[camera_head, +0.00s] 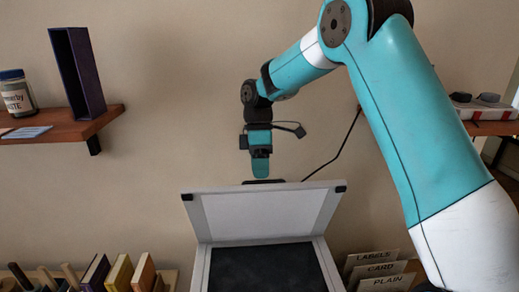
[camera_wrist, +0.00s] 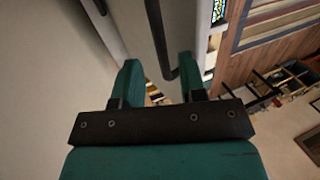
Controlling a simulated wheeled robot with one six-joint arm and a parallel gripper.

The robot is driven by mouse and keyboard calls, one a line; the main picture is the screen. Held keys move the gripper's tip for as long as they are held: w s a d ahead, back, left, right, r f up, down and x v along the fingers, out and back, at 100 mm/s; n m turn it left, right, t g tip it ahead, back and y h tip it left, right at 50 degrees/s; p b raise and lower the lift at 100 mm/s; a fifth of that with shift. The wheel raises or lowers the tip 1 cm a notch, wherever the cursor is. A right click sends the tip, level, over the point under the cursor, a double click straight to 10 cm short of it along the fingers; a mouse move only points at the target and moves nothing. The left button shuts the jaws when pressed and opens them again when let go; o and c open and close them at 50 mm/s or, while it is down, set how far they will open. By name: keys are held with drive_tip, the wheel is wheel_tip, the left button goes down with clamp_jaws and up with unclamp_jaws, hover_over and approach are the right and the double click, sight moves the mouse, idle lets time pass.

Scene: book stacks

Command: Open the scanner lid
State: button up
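The scanner lid (camera_head: 263,215) stands raised and tilted back, its pale inner face toward me. The scanner's dark bed (camera_head: 266,270) shows below it at the bottom of the head view. A dark handle (camera_head: 263,181) sits at the middle of the lid's top edge. My gripper (camera_head: 261,172) points down just above that edge. In the wrist view, my gripper (camera_wrist: 161,72) has its two teal fingers apart. The dark handle (camera_wrist: 158,40) shows between and beyond them, closer to the right finger. Whether a finger touches it is unclear.
A wall shelf (camera_head: 70,130) with a jar (camera_head: 17,95) and a dark purple upright case (camera_head: 78,72) is at left. Books (camera_head: 118,272) stand left of the scanner, labelled card dividers (camera_head: 375,270) right of it. Another shelf (camera_head: 495,128) is at far right.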

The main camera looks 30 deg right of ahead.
drive_tip(key=p+v, duration=0.3)
drive_tip(key=v, duration=0.5)
drive_tip(key=shift+d+r, duration=0.2)
drive_tip(key=shift+a+f, duration=0.1)
drive_tip(key=shift+m+t+y, duration=0.3)
drive_tip(key=shift+m+t, duration=0.2)
drive_tip(key=shift+m, duration=0.2)
drive_tip(key=s+a+b, duration=0.2)
drive_tip(key=a, duration=0.1)
drive_tip(key=s+a+f+b, duration=0.1)
drive_tip(key=s+a+b, duration=0.1)
drive_tip(key=s, duration=0.1)
drive_tip(key=shift+s+a+f, duration=0.15)
drive_tip(key=shift+s+a, duration=0.2)
drive_tip(key=shift+a, duration=0.05)
drive_tip(key=s+a+f+m+t+b, duration=0.1)
drive_tip(key=s+a+f+b, duration=0.1)
drive_tip(key=s, duration=0.6)
drive_tip(key=s+a+f+m+y+b, duration=0.1)
drive_tip(key=s+a+f+m+b, duration=0.1)
drive_tip(key=s, duration=0.6)
drive_tip(key=s+a+f+m+t+y+b, duration=0.1)
drive_tip(key=s+a+f+m+b, duration=0.1)
drive_tip(key=s+a+f+b, duration=0.2)
drive_tip(key=s+f+b, duration=0.2)
drive_tip(key=s+f, duration=0.1)
drive_tip(key=s, duration=0.1)
drive_tip(key=shift+s+t, duration=0.3)
drive_tip(key=shift+s, duration=0.1)
drive_tip(key=shift+d, duration=0.1)
